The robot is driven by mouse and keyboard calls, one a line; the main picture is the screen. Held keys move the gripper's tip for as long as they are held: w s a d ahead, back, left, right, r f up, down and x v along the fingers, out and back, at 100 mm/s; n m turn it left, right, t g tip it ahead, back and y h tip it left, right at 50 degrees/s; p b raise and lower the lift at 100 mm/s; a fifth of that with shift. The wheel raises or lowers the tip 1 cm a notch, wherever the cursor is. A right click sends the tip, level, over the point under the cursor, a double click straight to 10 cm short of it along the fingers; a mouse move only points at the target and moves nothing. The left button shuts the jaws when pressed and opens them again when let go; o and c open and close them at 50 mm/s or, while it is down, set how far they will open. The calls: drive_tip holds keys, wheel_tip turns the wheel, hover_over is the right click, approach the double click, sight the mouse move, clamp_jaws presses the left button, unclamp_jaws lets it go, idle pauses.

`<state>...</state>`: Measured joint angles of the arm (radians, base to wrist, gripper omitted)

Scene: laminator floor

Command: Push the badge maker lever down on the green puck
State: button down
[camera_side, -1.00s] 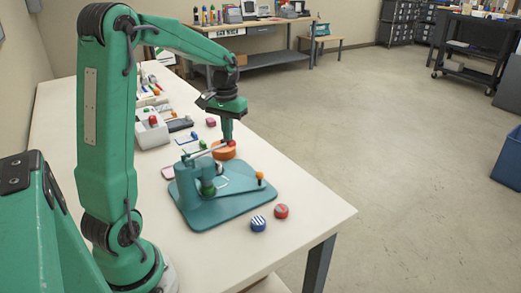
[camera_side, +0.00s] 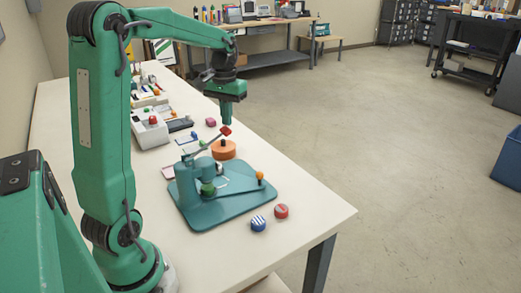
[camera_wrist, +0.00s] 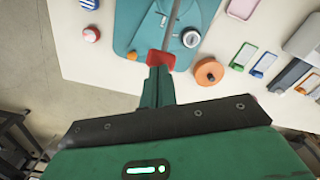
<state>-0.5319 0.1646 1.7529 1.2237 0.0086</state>
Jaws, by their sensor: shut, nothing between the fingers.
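The teal badge maker (camera_side: 235,203) stands on the white table, its flat base also in the wrist view (camera_wrist: 125,35). Its thin lever (camera_side: 205,144) slopes up to a red tip (camera_side: 225,131). The green puck (camera_side: 208,188) sits low at the press, under the lever's pivot end; I cannot make it out in the wrist view. My gripper (camera_side: 228,122) is shut and empty, pointing down just above the red tip. In the wrist view the red tip (camera_wrist: 161,60) lies right at my fingertips (camera_wrist: 158,72); I cannot tell whether they touch.
An orange disc with a dark knob (camera_side: 224,150) stands beside the base, near the lever tip. A blue striped puck (camera_side: 258,224) and a red puck (camera_side: 281,211) lie near the table's front edge. Several small items and a white box (camera_side: 150,130) stand farther back.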

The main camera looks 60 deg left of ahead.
drive_tip(key=shift+r, duration=1.35)
drive_tip(key=shift+s+d+r, duration=0.1)
drive_tip(key=shift+d, duration=0.35)
drive_tip(key=s+d+m+t, duration=0.2)
drive_tip(key=s+d, duration=0.4)
drive_tip(key=d, duration=0.4)
drive_tip(key=s+d+f+m+t, duration=0.1)
drive_tip(key=s+d+m+t, duration=0.2)
drive_tip(key=s+d, duration=0.4)
drive_tip(key=d+m, duration=0.1)
drive_tip(key=d, duration=0.2)
drive_tip(key=shift+t, duration=0.3)
